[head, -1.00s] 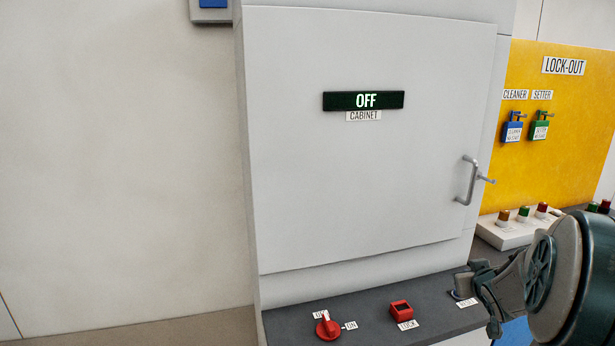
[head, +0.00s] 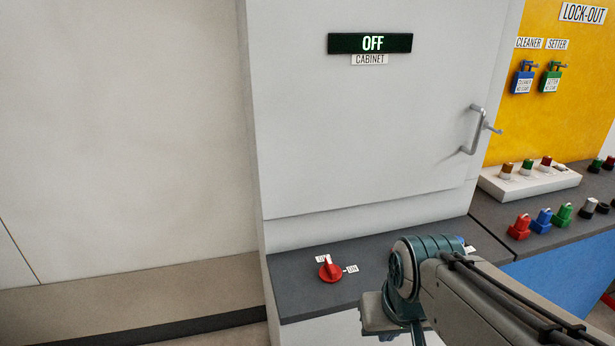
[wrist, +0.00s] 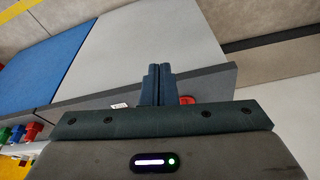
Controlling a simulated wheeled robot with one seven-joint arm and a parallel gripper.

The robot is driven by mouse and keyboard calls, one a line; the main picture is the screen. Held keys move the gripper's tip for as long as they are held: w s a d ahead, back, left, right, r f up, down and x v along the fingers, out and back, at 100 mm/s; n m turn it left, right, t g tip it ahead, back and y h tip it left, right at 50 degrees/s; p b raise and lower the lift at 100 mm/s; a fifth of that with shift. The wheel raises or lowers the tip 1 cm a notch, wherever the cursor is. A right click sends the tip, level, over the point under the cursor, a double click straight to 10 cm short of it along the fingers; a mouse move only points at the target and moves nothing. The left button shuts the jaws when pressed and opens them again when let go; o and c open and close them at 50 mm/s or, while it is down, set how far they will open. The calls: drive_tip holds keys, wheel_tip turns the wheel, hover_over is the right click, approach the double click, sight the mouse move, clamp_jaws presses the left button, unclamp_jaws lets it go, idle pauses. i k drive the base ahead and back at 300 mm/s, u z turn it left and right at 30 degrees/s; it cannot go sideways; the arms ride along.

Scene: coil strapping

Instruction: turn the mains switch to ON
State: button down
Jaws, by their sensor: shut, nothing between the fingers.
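The mains switch (head: 331,269) is a red rotary knob on the dark bench top, below the cabinet door, between small labels. Its handle stands roughly upright in the head view, nearer the upper label than the ON label (head: 351,268). In the wrist view my gripper (wrist: 158,72) is shut and empty. A red part (wrist: 187,100), probably the knob, shows just right of the fingers, partly hidden by the gripper body.
The cabinet door handle (head: 474,130) sticks out above the bench. Coloured padlocks (head: 542,220) and a white box with buttons (head: 530,181) stand to the right.

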sight(329, 272)
drive_tip(key=k, duration=1)
drive_tip(key=u, duration=0.85)
drive_tip(key=i, duration=0.7)
drive_tip(key=z, duration=0.6)
drive_tip(key=i, duration=0.55)
drive_tip(key=z, duration=0.45)
